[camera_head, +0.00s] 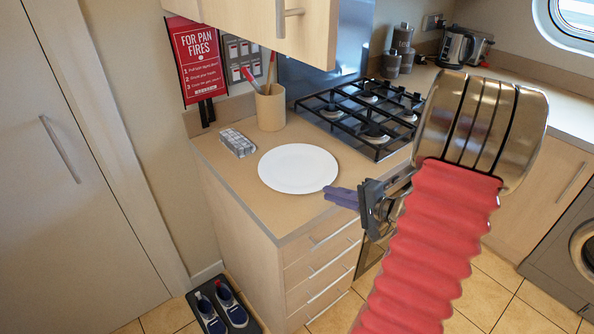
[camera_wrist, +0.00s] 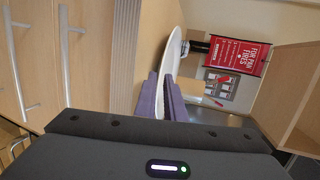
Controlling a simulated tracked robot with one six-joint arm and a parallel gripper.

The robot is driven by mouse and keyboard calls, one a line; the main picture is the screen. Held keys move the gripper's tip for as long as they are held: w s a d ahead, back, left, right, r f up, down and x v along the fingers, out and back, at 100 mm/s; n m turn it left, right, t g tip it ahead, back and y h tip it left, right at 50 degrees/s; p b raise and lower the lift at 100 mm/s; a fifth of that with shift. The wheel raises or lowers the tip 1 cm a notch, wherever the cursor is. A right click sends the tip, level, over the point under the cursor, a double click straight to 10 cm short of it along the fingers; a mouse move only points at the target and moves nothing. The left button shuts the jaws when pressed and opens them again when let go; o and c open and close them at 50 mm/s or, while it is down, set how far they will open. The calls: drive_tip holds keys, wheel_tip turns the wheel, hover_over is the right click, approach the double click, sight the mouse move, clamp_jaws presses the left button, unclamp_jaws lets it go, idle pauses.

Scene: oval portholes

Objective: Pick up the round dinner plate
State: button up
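The round dinner plate (camera_head: 298,168) is white and appears roughly level over the corner of the counter, left of the stove. I cannot tell whether it touches the counter. My gripper (camera_head: 342,197) comes in from the right, with its purple fingers at the plate's right rim. In the wrist view, the plate (camera_wrist: 174,52) shows edge-on. There, the two fingers of my gripper (camera_wrist: 161,98) are close together, one on each side of the rim, shut on it. The fingers hide part of the rim.
A utensil pot (camera_head: 270,108) and a small patterned box (camera_head: 237,142) stand behind the plate. The black gas hob (camera_head: 360,115) is to the right. An overhead cupboard (camera_head: 270,25) hangs above the back. Shoes on a mat (camera_head: 222,308) lie on the floor.

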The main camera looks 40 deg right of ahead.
sight(322, 199)
drive_tip(key=shift+x, duration=2.05)
drive_tip(key=shift+a, duration=0.15)
drive_tip(key=shift+c, duration=0.7)
clamp_jaws()
drive_tip(key=shift+f, duration=0.1)
wheel_tip(322, 199, up, 10)
idle(0.7)
